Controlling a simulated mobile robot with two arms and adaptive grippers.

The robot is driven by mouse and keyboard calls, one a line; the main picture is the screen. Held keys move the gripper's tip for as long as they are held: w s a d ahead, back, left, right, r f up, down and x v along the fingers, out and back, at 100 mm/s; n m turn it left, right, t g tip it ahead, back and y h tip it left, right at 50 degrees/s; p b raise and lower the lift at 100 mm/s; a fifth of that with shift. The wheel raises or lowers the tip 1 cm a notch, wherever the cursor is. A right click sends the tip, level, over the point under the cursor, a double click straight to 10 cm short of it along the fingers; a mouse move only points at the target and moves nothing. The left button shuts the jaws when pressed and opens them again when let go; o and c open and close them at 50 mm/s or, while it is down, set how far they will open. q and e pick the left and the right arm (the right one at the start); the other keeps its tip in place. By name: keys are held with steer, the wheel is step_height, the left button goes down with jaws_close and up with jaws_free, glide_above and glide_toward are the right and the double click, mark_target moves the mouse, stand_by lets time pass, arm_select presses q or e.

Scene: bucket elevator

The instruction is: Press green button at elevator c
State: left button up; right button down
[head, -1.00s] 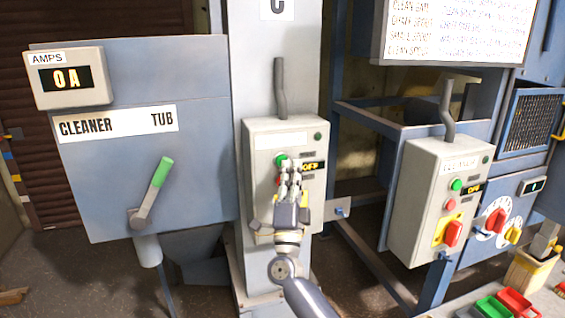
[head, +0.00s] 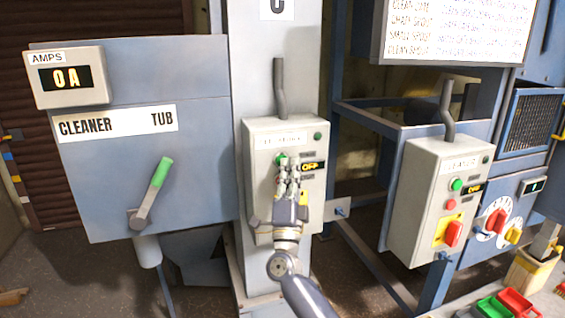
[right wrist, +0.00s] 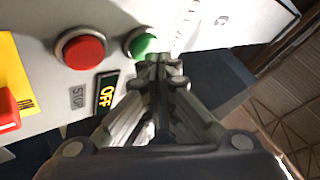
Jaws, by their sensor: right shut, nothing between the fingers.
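The grey control box (head: 261,139) is mounted on the column marked C. Its green button (head: 280,158) is at the upper left of the panel, partly covered by my right gripper (head: 288,163). In the right wrist view the green button (right wrist: 143,44) lies just beyond the shut, empty fingertips of my right gripper (right wrist: 160,68). I cannot tell whether they touch it. A red button (right wrist: 80,48) is left of it there. The display (right wrist: 106,93) reads OFF. My left gripper is not in view.
A second control box (head: 428,165) with its own green and red buttons stands to the right. A blue CLEANER TUB cabinet (head: 90,190) with a green-handled lever (head: 160,172) is at the left. Small red and green bins (head: 500,306) sit at the lower right.

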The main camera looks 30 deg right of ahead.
steer(key=shift+w+d, duration=0.1)
steer(key=shift+w, duration=0.35)
stand_by(0.4)
steer(key=shift+s, duration=0.1)
steer(key=shift+s+a, duration=0.25)
steer(key=shift+s, duration=0.5)
steer(key=shift+p, duration=0.3)
steer(key=s+p, duration=0.1)
steer(key=s, duration=0.1)
steer(key=s+a+p, duration=0.1)
steer(key=s, duration=0.2)
steer(key=shift+w+a, duration=0.1)
stand_by(0.6)
